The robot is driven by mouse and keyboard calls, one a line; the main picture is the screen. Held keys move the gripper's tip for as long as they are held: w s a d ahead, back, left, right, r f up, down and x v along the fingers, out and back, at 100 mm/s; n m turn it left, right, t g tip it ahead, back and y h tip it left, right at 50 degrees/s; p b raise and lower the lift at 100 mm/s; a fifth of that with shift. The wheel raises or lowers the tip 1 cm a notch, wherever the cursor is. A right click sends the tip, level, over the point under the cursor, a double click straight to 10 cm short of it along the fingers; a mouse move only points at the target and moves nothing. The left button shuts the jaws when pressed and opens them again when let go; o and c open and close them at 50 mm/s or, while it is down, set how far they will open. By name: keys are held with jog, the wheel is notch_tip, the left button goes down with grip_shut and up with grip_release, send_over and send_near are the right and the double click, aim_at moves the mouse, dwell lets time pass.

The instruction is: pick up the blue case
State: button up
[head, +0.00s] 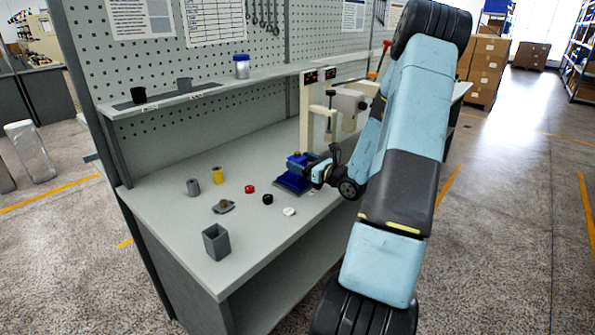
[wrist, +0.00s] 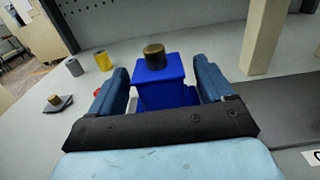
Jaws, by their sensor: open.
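The blue case (wrist: 158,85) is a box with a dark, brass-edged round knob on top. In the wrist view it stands upright between the two blue fingers of my gripper (wrist: 161,68). The fingers are open, with a visible gap at the right side and a narrower one at the left. In the head view the blue case (head: 298,161) sits at the foot of a beige press-like stand, by a blue plate (head: 290,183). My gripper (head: 318,171) reaches it from the right; its fingers are partly hidden there.
The beige stand (head: 318,112) rises just behind the case. To the left on the bench are a yellow cylinder (head: 218,175), a grey cylinder (head: 193,187), a grey open box (head: 216,241), a knobbed grey piece (head: 223,206), and red, black and white caps.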

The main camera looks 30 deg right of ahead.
aim_at(293, 156)
jog(key=x, duration=0.4)
jog(key=shift+s, duration=0.1)
jog(key=c, duration=1)
